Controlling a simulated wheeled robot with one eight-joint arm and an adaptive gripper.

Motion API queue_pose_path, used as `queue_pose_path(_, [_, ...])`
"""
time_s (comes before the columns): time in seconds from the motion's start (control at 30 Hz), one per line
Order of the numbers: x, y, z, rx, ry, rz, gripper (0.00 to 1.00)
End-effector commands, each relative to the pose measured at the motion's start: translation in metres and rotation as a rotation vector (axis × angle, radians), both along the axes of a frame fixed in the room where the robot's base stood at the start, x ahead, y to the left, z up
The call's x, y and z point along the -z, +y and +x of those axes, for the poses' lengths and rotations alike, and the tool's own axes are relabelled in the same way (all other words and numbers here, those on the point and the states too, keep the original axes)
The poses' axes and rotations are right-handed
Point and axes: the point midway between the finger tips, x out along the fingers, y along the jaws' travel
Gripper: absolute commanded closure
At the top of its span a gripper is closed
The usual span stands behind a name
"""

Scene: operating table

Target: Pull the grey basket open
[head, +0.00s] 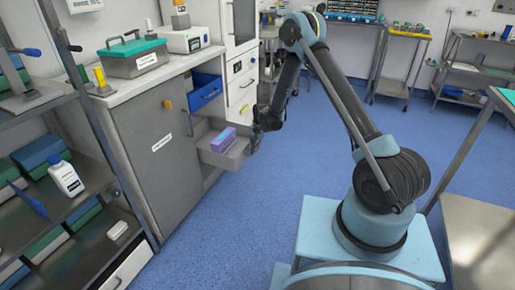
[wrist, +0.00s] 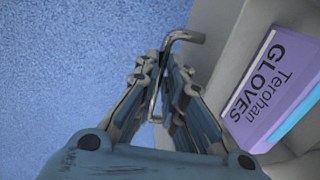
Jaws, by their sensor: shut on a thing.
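The grey basket (head: 214,158) stands pulled out from the cabinet, below a blue drawer, with a purple glove box (head: 224,139) in it. My gripper (head: 257,136) is at the basket's front end. In the wrist view, the basket's grey wall (wrist: 222,35) and the glove box (wrist: 275,85) show at the right. A bent metal handle (wrist: 186,37) runs between my gripper's fingers (wrist: 166,75), which are shut on it. The handle's lower part is partly hidden by the fingers.
A blue drawer (head: 206,93) is also out, just above the basket. The grey cabinet door (head: 168,172) is left of it. A shelf rack (head: 92,175) stands at the near left. Blue floor (head: 245,210) is clear in front of the basket.

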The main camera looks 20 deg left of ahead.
Motion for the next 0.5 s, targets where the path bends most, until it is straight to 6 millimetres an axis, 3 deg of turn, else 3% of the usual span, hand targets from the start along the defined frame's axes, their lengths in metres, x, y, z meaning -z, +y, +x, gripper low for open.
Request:
queue_pose_path(0.27, [-0.0001, 0.0013, -0.0016, -0.003, 0.000, 0.000, 1.00])
queue_pose_path(0.3, [0.0000, 0.0015, -0.0017, -0.003, 0.000, 0.000, 0.88])
queue_pose_path(0.4, [0.0000, 0.0021, -0.0020, -0.004, 0.000, 0.000, 0.70])
queue_pose_path(0.5, [0.0000, 0.0027, -0.0024, -0.005, 0.000, 0.000, 0.70])
